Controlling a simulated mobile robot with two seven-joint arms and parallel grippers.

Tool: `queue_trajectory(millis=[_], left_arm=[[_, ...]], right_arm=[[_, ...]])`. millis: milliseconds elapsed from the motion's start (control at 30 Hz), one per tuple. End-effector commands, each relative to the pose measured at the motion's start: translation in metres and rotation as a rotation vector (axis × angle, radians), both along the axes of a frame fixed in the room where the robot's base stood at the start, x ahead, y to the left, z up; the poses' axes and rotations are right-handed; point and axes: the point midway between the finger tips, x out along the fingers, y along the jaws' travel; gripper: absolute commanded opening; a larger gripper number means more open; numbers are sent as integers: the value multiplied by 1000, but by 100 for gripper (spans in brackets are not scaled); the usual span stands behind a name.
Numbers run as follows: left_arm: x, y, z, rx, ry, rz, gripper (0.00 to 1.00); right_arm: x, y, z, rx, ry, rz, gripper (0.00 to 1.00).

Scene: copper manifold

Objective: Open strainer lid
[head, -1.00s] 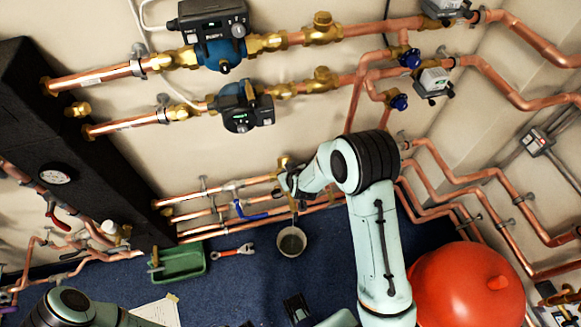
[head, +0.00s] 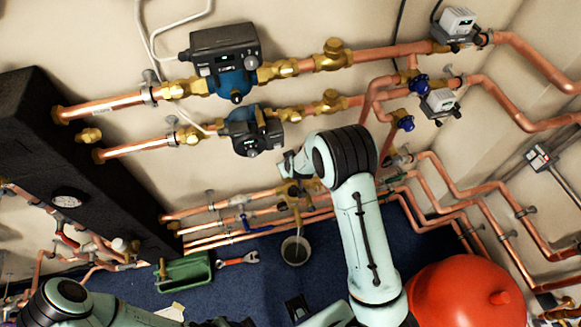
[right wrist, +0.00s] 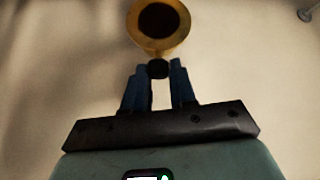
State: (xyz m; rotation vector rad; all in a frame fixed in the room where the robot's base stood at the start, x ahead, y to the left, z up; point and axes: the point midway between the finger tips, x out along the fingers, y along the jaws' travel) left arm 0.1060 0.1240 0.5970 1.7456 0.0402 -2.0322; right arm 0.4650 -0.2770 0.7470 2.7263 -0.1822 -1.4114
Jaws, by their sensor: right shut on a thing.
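The brass strainer (head: 293,198) is on the low copper pipes at the foot of the wall, its body pointing down toward a grey bucket (head: 286,252) on the floor. My right gripper (head: 283,168) is just above it in the head view. In the right wrist view my right gripper (right wrist: 160,76) is shut on a small dark round part at the lower edge of a brass ring-shaped piece (right wrist: 136,22) with a dark centre, which looks like the strainer lid. In the head view the held piece is too small to make out. My left gripper is not in view.
Copper pipes (head: 325,210) run close below my right gripper. Pumps (head: 224,58) are on the upper pipes. A red tank (head: 462,285) stands at right.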

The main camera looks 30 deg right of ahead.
Motion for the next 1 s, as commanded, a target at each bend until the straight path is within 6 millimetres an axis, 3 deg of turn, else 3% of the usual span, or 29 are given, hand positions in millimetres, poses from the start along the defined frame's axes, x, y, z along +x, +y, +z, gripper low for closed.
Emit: queue_trajectory(millis=[767, 800, 867, 1000], left_arm=[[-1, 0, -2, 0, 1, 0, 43], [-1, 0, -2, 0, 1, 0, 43], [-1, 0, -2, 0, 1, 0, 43], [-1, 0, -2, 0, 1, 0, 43]], right_arm=[[8, -8, 0, -11, -11, -6, 0], [8, -8, 0, -11, -10, -6, 31], [7, -7, 0, -10, -9, -5, 48], [7, -5, -1, -7, -6, -4, 48]])
